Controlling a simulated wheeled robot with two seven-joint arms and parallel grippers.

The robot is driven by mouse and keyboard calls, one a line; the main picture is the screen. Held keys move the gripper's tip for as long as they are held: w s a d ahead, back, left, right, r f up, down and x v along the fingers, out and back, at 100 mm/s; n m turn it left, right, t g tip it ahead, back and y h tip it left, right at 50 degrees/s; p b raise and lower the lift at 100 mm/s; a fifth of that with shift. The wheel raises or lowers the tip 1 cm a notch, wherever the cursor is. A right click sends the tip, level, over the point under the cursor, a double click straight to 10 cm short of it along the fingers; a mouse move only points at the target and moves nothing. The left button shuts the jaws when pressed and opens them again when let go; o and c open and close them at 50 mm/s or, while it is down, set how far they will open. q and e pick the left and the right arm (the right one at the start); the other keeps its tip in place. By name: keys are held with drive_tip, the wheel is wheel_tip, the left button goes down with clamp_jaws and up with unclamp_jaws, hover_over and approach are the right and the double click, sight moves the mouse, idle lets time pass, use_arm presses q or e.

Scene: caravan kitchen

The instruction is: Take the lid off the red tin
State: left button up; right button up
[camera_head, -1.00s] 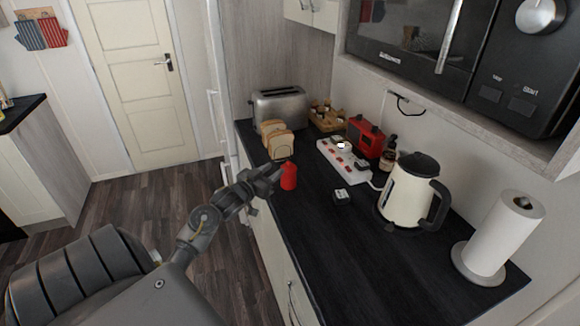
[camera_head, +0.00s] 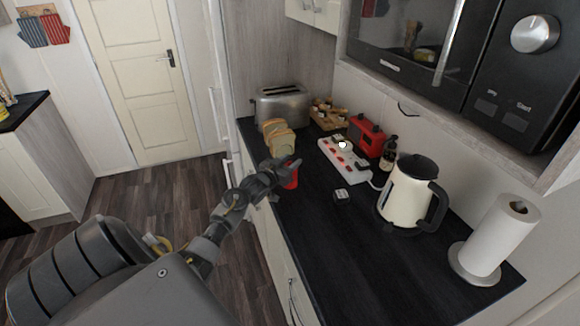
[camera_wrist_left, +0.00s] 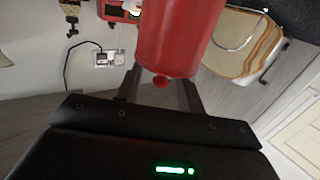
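The red tin (camera_head: 291,182) stands on the dark counter near its left edge, in front of the bread slices. My left gripper (camera_head: 284,165) is at the top of the tin and covers part of it in the head view. In the left wrist view the tin (camera_wrist_left: 178,35) appears upside down, with its small round red knob (camera_wrist_left: 161,81) between the two fingers of my left gripper (camera_wrist_left: 160,88). The fingers are apart, with a gap on each side of the knob. The seam of the lid cannot be made out. My right gripper is not in view.
Bread slices (camera_head: 279,137) stand close behind the tin, with a toaster (camera_head: 283,106) beyond. A white power strip (camera_head: 344,158), a small black-and-white block (camera_head: 341,195), a kettle (camera_head: 408,196) and a paper roll (camera_head: 494,240) are to the right. The front counter is clear.

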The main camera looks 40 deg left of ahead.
use_arm(q)
clamp_jaws()
drive_tip(key=shift+r, duration=0.1)
idle(0.3)
drive_tip(key=shift+r+b, duration=0.55)
drive_tip(key=shift+r, duration=0.05)
drive_tip(key=shift+r+b, duration=0.45)
drive_tip(key=shift+r, duration=0.15)
drive_tip(key=s+d+r+b, duration=0.2)
drive_tip(key=s+d+r, duration=0.1)
drive_tip(key=s+r, duration=0.7)
drive_tip(key=s, duration=0.3)
drive_tip(key=shift+s+d+r, duration=0.15)
drive_tip(key=shift+s+r, duration=0.05)
drive_tip(key=shift+s, duration=0.15)
